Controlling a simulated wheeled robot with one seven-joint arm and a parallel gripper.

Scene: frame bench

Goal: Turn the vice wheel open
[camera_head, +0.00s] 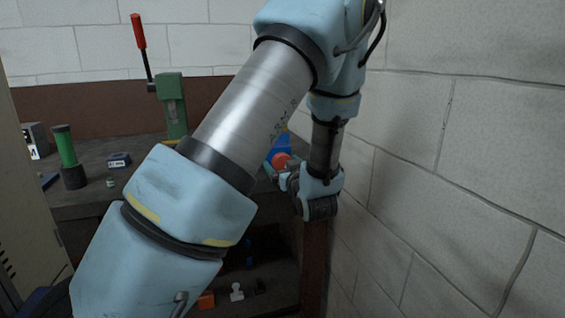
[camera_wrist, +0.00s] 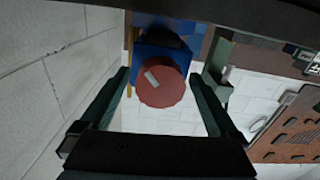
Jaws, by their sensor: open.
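The vice wheel (camera_head: 281,160) is a small round red-orange disc in front of the blue vice (camera_head: 275,149) at the bench's right end, partly hidden by my arm. In the wrist view the red wheel (camera_wrist: 160,92) has a pale mark on its face, and the blue vice body (camera_wrist: 150,64) is behind it. My gripper (camera_wrist: 161,78) is open, with one dark finger on each side of the wheel. Gaps show between both fingers and the wheel's rim, and I see no contact. In the head view the fingers are close by the wheel, small and hard to make out.
A green press (camera_head: 171,105) with a red-handled lever (camera_head: 139,32) stands left of the vice. The block wall (camera_head: 440,170) is close to my arm's right.

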